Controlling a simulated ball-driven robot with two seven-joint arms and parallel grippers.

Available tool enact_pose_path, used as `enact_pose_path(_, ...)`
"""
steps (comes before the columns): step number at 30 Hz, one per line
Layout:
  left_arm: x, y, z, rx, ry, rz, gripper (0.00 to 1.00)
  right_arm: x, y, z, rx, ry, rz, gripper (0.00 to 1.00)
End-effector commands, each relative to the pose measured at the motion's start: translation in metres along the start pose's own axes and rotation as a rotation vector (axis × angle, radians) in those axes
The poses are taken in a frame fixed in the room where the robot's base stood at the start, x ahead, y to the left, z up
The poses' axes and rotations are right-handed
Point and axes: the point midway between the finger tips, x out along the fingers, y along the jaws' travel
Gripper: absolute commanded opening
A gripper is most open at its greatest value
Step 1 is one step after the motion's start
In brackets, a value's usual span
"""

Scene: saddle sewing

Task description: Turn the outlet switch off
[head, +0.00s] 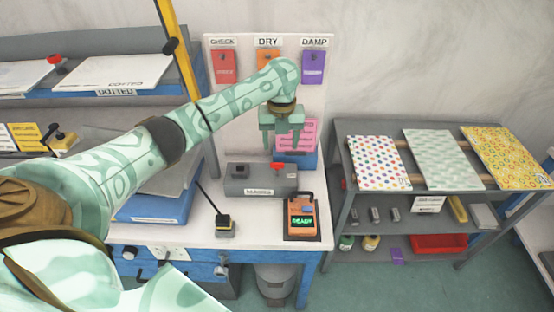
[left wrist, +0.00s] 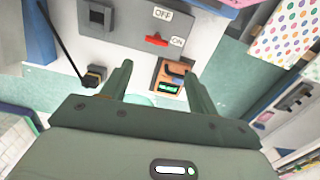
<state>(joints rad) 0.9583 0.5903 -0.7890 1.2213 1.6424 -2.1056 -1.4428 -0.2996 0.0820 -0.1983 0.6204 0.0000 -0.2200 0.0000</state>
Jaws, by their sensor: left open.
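The outlet box (head: 245,181) is a grey block on the white bench top. It has a red switch (head: 277,167) at its right end and a dark socket at its left. In the left wrist view the red switch (left wrist: 157,40) sits level with the ON label (left wrist: 177,41), with the OFF label (left wrist: 163,14) above. My right gripper is not in view.
An orange device (head: 301,217) reading READY stands in front of the box. A black-and-yellow block (head: 225,226) with a thin dark rod stands to its left. Colored tags hang on the back panel (head: 225,110). A grey shelf with patterned sheets (head: 442,160) stands right.

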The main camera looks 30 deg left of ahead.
Motion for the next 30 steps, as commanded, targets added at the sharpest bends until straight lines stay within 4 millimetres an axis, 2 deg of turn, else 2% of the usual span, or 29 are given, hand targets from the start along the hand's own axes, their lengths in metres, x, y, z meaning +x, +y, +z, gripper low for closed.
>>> enact_pose_path(1,-0.012,0.005,0.009,0.020,0.007,0.001,0.60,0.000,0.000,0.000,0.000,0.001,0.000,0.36)
enact_pose_path(2,-0.017,0.007,0.012,0.033,0.013,-0.001,0.60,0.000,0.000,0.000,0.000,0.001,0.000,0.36)
enact_pose_path(5,-0.018,0.010,0.017,0.055,0.025,-0.003,0.60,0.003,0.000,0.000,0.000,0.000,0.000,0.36)
enact_pose_path(8,-0.003,0.010,0.016,0.059,0.030,-0.003,0.60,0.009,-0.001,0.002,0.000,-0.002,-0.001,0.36)
enact_pose_path(15,0.051,0.009,0.014,0.057,0.029,-0.004,0.60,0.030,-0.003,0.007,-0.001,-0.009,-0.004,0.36)
enact_pose_path(19,0.075,0.009,0.014,0.057,0.027,-0.005,0.60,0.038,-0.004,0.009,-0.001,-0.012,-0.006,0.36)
enact_pose_path(24,0.092,0.009,0.014,0.057,0.025,-0.005,0.60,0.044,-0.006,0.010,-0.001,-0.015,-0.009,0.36)
enact_pose_path(30,0.095,0.009,0.014,0.058,0.023,-0.006,0.60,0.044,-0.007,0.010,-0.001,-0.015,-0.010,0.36)
